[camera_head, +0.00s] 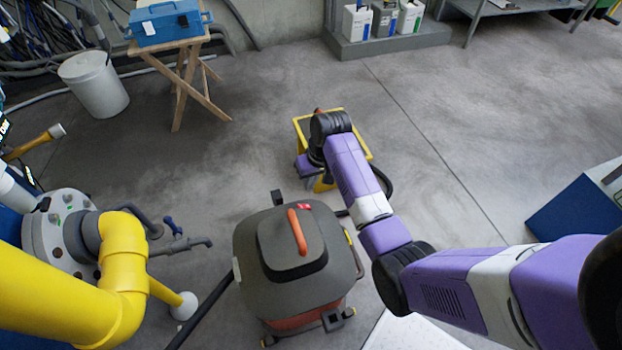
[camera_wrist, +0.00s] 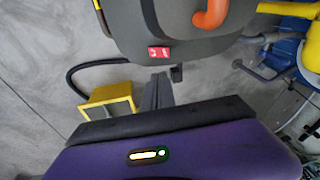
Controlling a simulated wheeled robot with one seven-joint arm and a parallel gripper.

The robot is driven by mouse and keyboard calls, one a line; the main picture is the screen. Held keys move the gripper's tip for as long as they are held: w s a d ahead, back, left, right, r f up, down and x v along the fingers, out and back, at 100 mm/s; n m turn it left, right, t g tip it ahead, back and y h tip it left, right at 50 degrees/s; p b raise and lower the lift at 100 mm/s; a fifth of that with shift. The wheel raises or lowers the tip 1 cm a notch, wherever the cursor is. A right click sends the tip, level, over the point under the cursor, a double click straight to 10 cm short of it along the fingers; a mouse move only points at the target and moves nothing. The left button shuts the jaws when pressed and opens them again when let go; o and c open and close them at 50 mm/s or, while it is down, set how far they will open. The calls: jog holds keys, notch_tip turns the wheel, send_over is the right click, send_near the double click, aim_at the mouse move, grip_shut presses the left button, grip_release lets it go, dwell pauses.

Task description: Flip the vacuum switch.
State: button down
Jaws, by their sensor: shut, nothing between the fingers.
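The vacuum (camera_head: 290,262) is a dark grey canister with an orange handle (camera_head: 297,232) on its lid, standing on the floor. Its red switch (camera_head: 304,206) is at the lid's far edge. In the wrist view, the vacuum lid (camera_wrist: 190,42) fills the top, with the red switch (camera_wrist: 159,53) near its lower edge. My gripper (camera_wrist: 158,88) is shut and empty, its fingers pointing toward the switch side of the vacuum. The fingertips appear just below the switch in the picture; I cannot tell the exact gap. In the head view my arm mostly hides the gripper.
A yellow box-like container (camera_head: 365,140) stands beyond the vacuum, partly behind my arm. A dark hose runs beside it. Yellow piping (camera_head: 120,265) is at left. A wooden stool (camera_head: 180,85) with a blue toolbox (camera_head: 166,22) is behind. Open floor lies between.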

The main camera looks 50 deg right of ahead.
jog(key=b, duration=0.1)
send_over(305, 206)
jog(key=x, duration=0.3)
jog(key=s+x, duration=0.1)
jog(key=x, duration=0.2)
jog(key=shift+s+f, duration=0.1)
jog(key=shift+f, duration=0.45)
jog(key=shift+a+f, duration=0.25)
jog(key=shift+f, duration=0.25)
jog(key=shift+a+f, duration=0.1)
jog(key=shift+a, duration=0.15)
jog(key=shift+f+h, duration=0.15)
jog(key=shift+h, duration=0.15)
jog(key=shift+d, duration=0.15)
jog(key=shift+s+d+p, duration=0.35)
jog(key=shift+d+p, duration=0.05)
jog(key=shift+d, duration=0.15)
